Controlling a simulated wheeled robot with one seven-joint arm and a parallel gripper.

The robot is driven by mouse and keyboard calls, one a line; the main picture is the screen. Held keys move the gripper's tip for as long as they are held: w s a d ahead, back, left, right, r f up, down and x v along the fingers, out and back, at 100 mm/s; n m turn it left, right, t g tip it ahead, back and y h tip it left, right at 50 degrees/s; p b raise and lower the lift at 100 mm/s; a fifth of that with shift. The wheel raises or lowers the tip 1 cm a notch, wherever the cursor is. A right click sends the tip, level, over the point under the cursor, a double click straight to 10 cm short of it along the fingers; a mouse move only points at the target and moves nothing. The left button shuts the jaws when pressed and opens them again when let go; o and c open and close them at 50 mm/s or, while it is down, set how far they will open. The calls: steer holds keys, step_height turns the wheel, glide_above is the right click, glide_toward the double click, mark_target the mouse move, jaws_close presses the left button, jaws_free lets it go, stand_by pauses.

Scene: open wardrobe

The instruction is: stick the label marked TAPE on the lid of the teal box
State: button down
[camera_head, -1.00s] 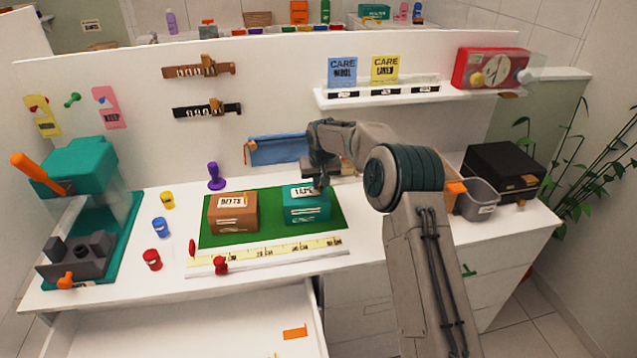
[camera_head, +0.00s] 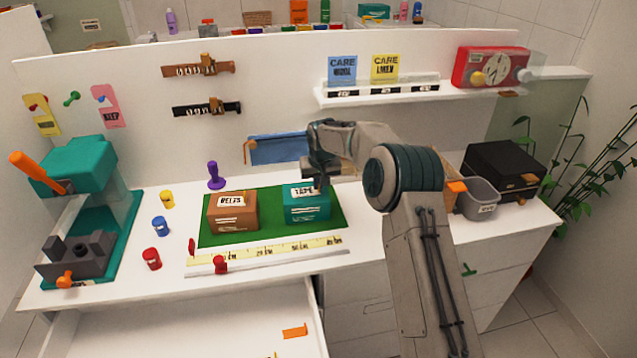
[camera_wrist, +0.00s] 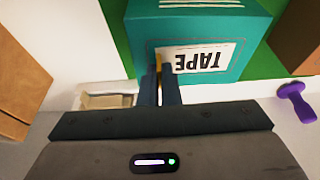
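The teal box (camera_head: 308,212) sits upright on the green mat (camera_head: 268,236), beside the brown BELTS box (camera_head: 233,216). The white label marked TAPE (camera_head: 304,191) lies against the lid of the teal box, and its print shows upside down in the wrist view (camera_wrist: 200,59). My gripper (camera_head: 322,187) is at the label's right end in the head view. In the wrist view its fingers (camera_wrist: 160,70) are close together at the label's left end, with a narrow yellowish tab between the tips. Whether the label's underside touches the lid all over is hidden.
A purple knobbed stamp (camera_head: 214,176) stands behind the mat. A yellow ruler strip (camera_head: 268,250) lies in front. Small yellow, blue and red pots stand at left, near a teal press (camera_head: 80,170). A grey bin (camera_head: 480,200) and black box (camera_head: 505,168) stand at right.

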steer(key=shift+f, duration=0.1)
steer(key=c, duration=1)
jaws_free()
steer(key=shift+r+p, duration=2)
steer(key=shift+r, duration=1.6)
